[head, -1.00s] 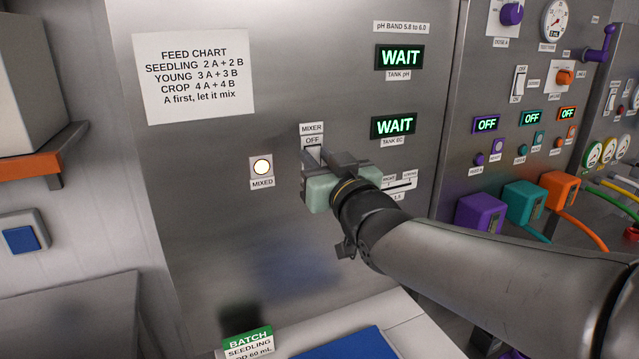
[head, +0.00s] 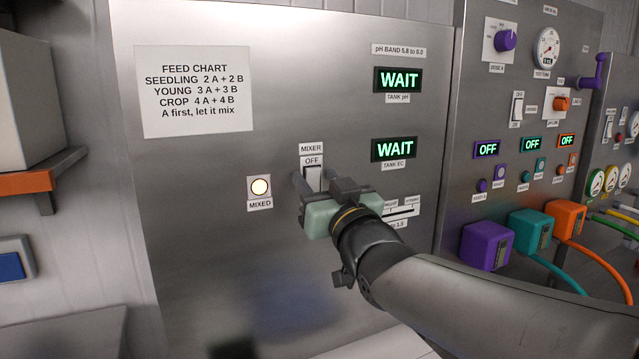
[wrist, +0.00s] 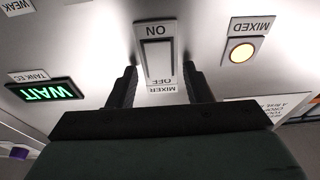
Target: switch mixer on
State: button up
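The mixer switch (head: 312,179) is a pale rocker on the steel panel, under a MIXER label and an OFF label. In the wrist view the switch (wrist: 158,57) appears upside down, with ON at the top and OFF at the bottom. My gripper (head: 317,185) is in front of the switch in the head view and hides its lower part. In the wrist view my gripper (wrist: 160,80) is open, one dark finger on each side of the switch's OFF end, with nothing between them but the switch. Whether the fingers touch the panel I cannot tell.
The round MIXED lamp (head: 260,187) glows left of the switch. Two green WAIT displays (head: 398,80) are up and to the right. A slider scale (head: 402,210) is close to my gripper's right. Coloured pumps (head: 487,246) stand further right. The panel below is clear.

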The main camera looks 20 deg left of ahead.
jog(key=b+v, duration=0.2)
jog(key=v, duration=1)
jog(key=shift+a+r, duration=0.1)
